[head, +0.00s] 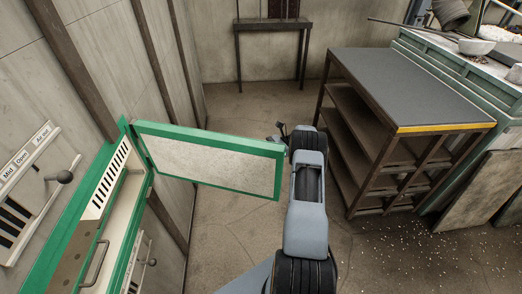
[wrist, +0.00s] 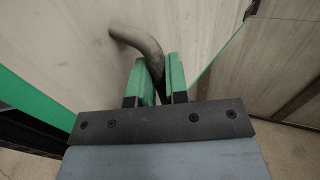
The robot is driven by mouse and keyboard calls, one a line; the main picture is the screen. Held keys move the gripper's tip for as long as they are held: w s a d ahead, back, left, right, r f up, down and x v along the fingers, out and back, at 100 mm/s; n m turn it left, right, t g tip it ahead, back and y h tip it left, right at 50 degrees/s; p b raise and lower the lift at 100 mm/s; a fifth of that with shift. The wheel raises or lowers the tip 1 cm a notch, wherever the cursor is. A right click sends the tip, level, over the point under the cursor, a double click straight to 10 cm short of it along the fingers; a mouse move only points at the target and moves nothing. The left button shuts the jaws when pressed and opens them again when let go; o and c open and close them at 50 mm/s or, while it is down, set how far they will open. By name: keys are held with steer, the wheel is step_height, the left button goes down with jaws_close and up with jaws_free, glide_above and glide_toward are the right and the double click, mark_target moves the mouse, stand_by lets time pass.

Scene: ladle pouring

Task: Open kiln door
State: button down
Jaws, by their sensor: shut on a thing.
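The kiln door (head: 208,160), a pale panel with a green rim, stands swung out from the green-framed kiln opening (head: 128,185) at left in the head view. In the wrist view, my gripper (wrist: 160,82) has its green fingers shut on a dark curved handle (wrist: 136,37) on the pale door face (wrist: 62,48). In the head view my arm reaches to the door's free edge; the fingers and that handle are mostly hidden there.
A dark shelved table (head: 410,90) with a yellow front edge stands right of my arm. A green bench (head: 455,65) holds a bowl (head: 476,46). A lever panel (head: 35,185) is on the left wall. Bare floor lies beyond the door.

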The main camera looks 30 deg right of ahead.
steer(key=shift+a, duration=0.1)
steer(key=c, duration=1.4)
jaws_free()
steer(key=shift+w+a, duration=0.1)
steer(key=shift+a, duration=0.05)
steer(key=shift+o, duration=1.2)
steer(key=shift+r, duration=0.15)
